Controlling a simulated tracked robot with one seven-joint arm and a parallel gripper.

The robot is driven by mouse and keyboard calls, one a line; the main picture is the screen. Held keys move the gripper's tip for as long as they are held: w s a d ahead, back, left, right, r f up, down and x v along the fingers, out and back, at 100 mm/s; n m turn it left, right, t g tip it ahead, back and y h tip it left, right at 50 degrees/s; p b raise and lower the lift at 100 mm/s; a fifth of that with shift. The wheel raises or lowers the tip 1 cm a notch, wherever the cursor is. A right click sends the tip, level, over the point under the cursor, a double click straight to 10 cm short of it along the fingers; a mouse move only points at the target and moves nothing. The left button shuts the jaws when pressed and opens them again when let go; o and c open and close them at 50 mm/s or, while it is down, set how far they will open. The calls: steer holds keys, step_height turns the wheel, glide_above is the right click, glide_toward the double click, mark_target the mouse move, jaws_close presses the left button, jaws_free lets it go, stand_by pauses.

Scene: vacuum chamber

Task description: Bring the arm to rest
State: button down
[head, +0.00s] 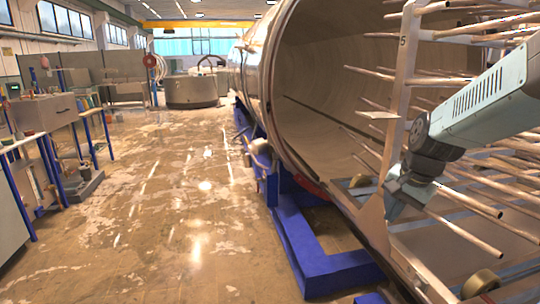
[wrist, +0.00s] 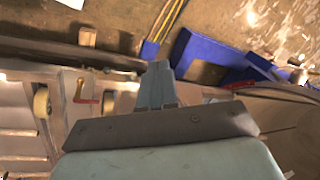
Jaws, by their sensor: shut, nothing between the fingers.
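My gripper (head: 396,205) hangs at the end of my grey-green arm, which comes in from the right side of the head view. It is in front of the rack's upright post and points downward. In the wrist view my gripper (wrist: 160,80) shows its fingers together with nothing held between them. Below the fingers in that view lie a rail, the floor and blue framework. My wrist housing covers the bottom middle of the wrist view.
A rack with many metal rods (head: 470,228) fills the right, close around my arm. Behind it is the open round chamber (head: 330,60) on a blue frame (head: 310,260). A caster wheel (wrist: 41,102) shows at the wrist view's left. The floor (head: 170,200) is clear; benches stand left.

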steer(key=s+a+r+n+t+h, duration=0.1)
steer(key=s+a+r+n+t, duration=0.1)
steer(key=s+a+r+n, duration=0.3)
steer(key=s+r+n, duration=0.3)
steer(key=s+n, duration=0.1)
steer(key=s, duration=0.2)
steer(key=shift+s+r, duration=0.15)
steer(key=shift+s, duration=0.25)
steer(key=shift+s+a, duration=0.1)
